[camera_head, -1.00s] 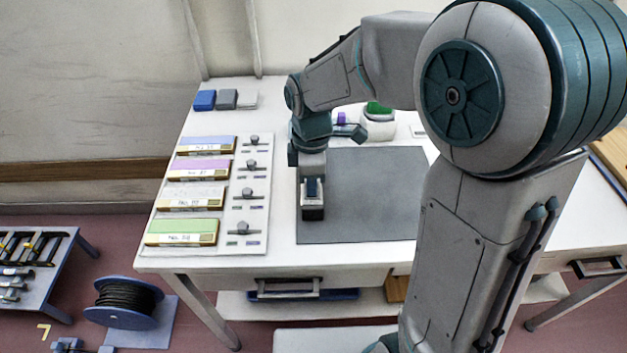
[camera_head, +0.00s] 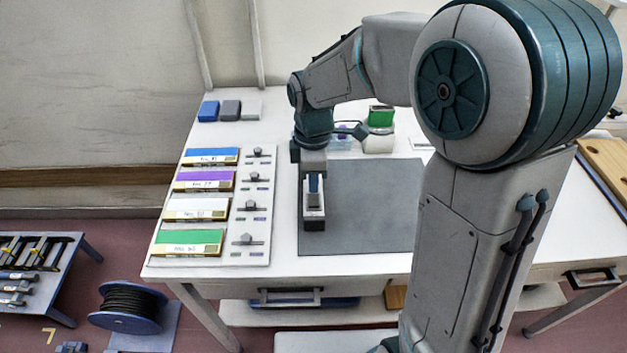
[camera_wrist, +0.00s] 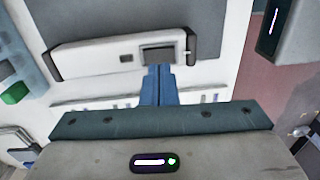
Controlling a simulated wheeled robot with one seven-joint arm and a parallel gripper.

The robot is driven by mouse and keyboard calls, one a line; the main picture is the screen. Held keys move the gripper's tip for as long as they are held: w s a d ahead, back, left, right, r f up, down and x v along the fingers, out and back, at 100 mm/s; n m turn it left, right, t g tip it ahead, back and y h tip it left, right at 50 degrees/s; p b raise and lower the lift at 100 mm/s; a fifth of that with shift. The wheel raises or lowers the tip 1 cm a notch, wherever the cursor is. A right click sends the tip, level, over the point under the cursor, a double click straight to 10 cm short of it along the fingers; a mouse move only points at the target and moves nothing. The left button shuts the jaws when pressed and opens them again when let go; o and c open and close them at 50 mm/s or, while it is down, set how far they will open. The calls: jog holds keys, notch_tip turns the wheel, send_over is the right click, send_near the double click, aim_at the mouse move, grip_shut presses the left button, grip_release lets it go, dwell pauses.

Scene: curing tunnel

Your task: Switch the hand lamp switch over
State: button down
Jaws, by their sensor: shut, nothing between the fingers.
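The hand lamp (camera_wrist: 90,59) is a long pale body with dark ends, lying along the left edge of the grey mat in the head view. In the wrist view, a dark rectangular piece (camera_wrist: 158,53), seemingly its switch, sits near its right end. My gripper (camera_wrist: 158,69) is shut and empty, with its blue fingertips pointing at the lower edge of this dark piece. I cannot tell whether they touch it or which way the switch is set. In the head view my gripper (camera_head: 314,185) is over the lamp, hiding part of it.
The grey mat (camera_head: 375,205) is clear to the right. Several coloured boxes and a panel of small knobs (camera_head: 250,206) stand to the left. Small blocks (camera_head: 231,111) and a green-topped container (camera_head: 380,118) are at the back. A cable reel (camera_head: 130,303) is on the floor.

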aim_at(313, 196)
notch_tip(313, 196, up, 11)
jog(key=w, duration=0.1)
jog(key=shift+w, duration=0.2)
jog(key=shift+f+b, duration=0.1)
jog(key=shift+b, duration=0.2)
jog(key=b, duration=0.5)
jog(key=shift+s+f, duration=0.1)
jog(key=shift+f, duration=0.25)
jog(key=shift+s+a+b, duration=0.1)
jog(key=shift+b, duration=0.85)
jog(key=shift+s+r+g+b, duration=0.3)
jog(key=shift+r+b, duration=0.2)
jog(key=shift+b, duration=0.4)
